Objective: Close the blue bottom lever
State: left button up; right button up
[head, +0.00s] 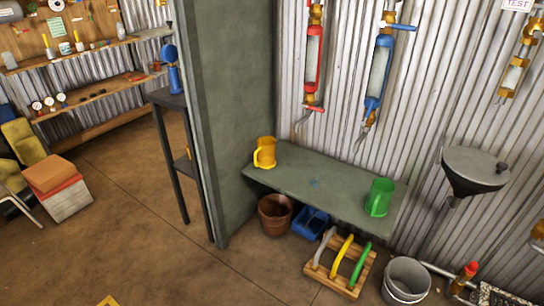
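A blue riser tube with a clear window (378,80) is mounted upright on the corrugated wall, right of centre in the head view. A blue lever (401,27) sticks out to the right near its top. At its lower end is a brass fitting (370,118) with a grey spout below it. The blue bottom lever is too small to make out clearly there, so I cannot tell its position. Neither of my grippers is in view.
A red riser tube (314,60) hangs to the left. A green bench (325,185) below holds a yellow mug (265,152) and a green mug (379,197). Buckets and a wooden rack (318,270) stand on the floor. A partition (235,110) stands left; a funnel (475,170) right.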

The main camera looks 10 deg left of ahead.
aim_at(370, 109)
jog(key=i+z, duration=0.2)
jog(key=i, duration=0.8)
